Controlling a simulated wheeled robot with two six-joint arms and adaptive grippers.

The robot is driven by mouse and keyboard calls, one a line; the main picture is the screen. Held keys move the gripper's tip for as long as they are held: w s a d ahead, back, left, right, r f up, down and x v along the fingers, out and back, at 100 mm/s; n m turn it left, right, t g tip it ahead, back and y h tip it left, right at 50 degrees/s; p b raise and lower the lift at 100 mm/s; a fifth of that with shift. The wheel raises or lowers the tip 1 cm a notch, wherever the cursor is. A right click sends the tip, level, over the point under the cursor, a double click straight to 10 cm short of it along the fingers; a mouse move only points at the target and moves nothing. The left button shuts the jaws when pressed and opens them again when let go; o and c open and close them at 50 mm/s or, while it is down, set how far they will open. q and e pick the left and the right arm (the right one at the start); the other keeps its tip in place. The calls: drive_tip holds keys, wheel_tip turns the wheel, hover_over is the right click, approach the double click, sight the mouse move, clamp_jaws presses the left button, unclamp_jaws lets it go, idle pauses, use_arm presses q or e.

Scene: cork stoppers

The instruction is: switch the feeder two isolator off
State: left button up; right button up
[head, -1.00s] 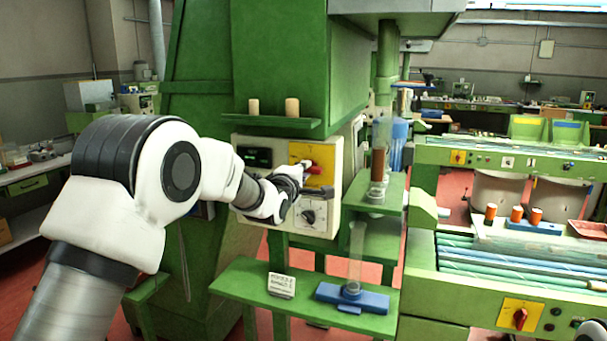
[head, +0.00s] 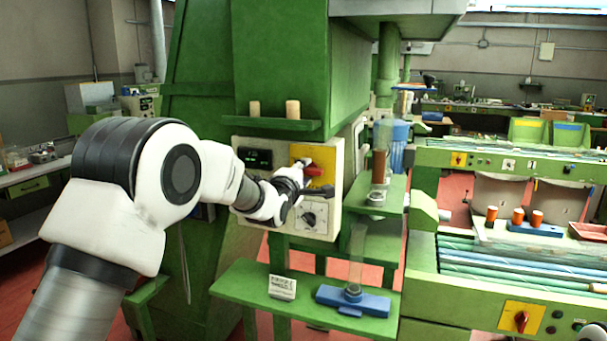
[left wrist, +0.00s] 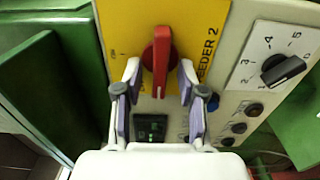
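The feeder two isolator is a red handle (head: 314,170) on a yellow plate (head: 301,151) on the front of the pale control box. In the left wrist view the red handle (left wrist: 160,62) stands upright in the picture, and the yellow plate (left wrist: 205,18) reads "FEEDER 2". My left gripper (head: 316,178) is at the handle. In the left wrist view the left gripper (left wrist: 160,78) is open, one finger on each side of the handle with visible gaps. Part of the plate's lettering is hidden.
A black numbered knob (left wrist: 283,69) and several dark buttons (left wrist: 239,128) sit right of the plate. A small shelf with two corks (head: 292,109) is above the box. A green shelf with a tube in a blue base (head: 353,299) is below.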

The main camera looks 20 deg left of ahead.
use_arm(q)
drive_tip(key=shift+s, duration=0.1)
drive_tip(key=s, duration=1.1)
drive_tip(key=shift+s+a, duration=0.2)
drive_tip(key=shift+s, duration=0.15)
drive_tip(key=shift+f, duration=0.1)
